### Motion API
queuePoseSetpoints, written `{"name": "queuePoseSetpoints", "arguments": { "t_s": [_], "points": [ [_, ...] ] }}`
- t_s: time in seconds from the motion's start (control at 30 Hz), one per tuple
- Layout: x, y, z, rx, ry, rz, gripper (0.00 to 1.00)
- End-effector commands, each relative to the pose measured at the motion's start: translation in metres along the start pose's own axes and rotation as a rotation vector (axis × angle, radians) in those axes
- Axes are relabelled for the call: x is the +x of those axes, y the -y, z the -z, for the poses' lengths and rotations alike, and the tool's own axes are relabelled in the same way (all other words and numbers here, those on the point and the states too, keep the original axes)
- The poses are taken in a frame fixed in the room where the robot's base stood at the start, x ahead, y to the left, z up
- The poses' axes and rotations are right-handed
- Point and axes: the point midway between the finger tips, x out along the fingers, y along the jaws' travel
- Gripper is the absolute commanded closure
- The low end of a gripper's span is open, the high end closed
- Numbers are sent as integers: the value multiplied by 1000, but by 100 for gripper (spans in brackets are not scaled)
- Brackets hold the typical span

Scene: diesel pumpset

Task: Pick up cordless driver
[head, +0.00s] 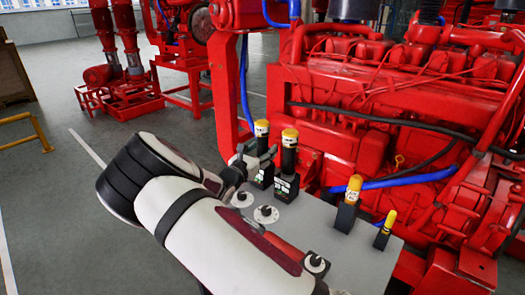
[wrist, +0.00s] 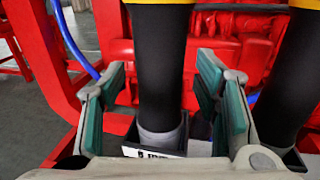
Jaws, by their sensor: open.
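Several upright tools with yellow tops stand in dark holders on a grey table. I cannot tell for sure which is the cordless driver. My gripper (head: 249,160) is at the leftmost black tool with a yellow top (head: 262,133). In the wrist view, my gripper (wrist: 162,92) is open, with green pads on either side of that tool's black body (wrist: 158,60). Narrow gaps show between pads and body. The tool's grey lower end sits in a holder with a partly hidden label (wrist: 155,153). A similar black tool (head: 289,150) stands close on the right, also in the wrist view (wrist: 290,75).
Two smaller yellow-topped tools (head: 354,188) (head: 390,217) stand farther right on the grey table (head: 315,215). White round discs (head: 266,214) lie near the front. A large red engine (head: 400,85) stands close behind. Open floor (head: 60,180) lies to the left.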

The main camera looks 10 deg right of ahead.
Motion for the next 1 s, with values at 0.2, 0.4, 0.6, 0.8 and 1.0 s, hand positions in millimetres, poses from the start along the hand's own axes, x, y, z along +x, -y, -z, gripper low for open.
{"name": "queuePoseSetpoints", "arguments": {
  "t_s": [0.2,0.4,0.6,0.8,1.0],
  "points": [
    [7,0,0,0,0,-1,44],
    [7,0,0,0,0,-1,73],
    [7,0,0,0,0,-1,100],
    [7,0,-2,1,4,0,100],
    [7,-1,-8,2,4,0,100]
  ]
}}
